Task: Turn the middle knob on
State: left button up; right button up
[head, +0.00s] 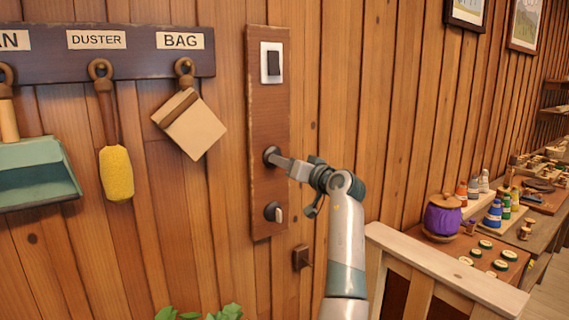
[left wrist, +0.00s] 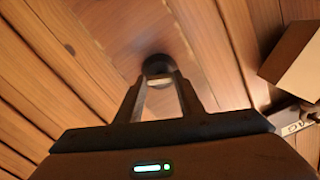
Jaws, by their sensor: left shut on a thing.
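A narrow dark wooden panel (head: 268,110) is fixed upright on the plank wall. It carries a light switch (head: 271,63) with a black rocker at the top, the middle knob (head: 271,154) below it and a lower knob (head: 273,212) with a pale grip. My left gripper (head: 281,162) is at the middle knob, its fingers shut on it and covering its grip. In the left wrist view the round dark base of the middle knob (left wrist: 158,65) shows just beyond the fingertips (left wrist: 160,82). The knob's exact angle is hidden. My right gripper is not in view.
A rack (head: 125,60) to the left holds a hanging duster (head: 115,172), a bag (head: 190,127) and a dustpan (head: 35,172). A bench at right bears a purple pot (head: 442,219) and several spools and tins. A pale wooden rail (head: 440,266) stands below right.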

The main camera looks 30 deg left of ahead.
pick_arm(q)
jog(key=shift+r+m+p, duration=0.15)
jog(key=shift+m+p, duration=3.3)
jog(key=shift+m, duration=3.15)
jog(key=o, duration=1.1)
jog(key=shift+w, duration=0.1)
jog(key=shift+c, duration=0.2)
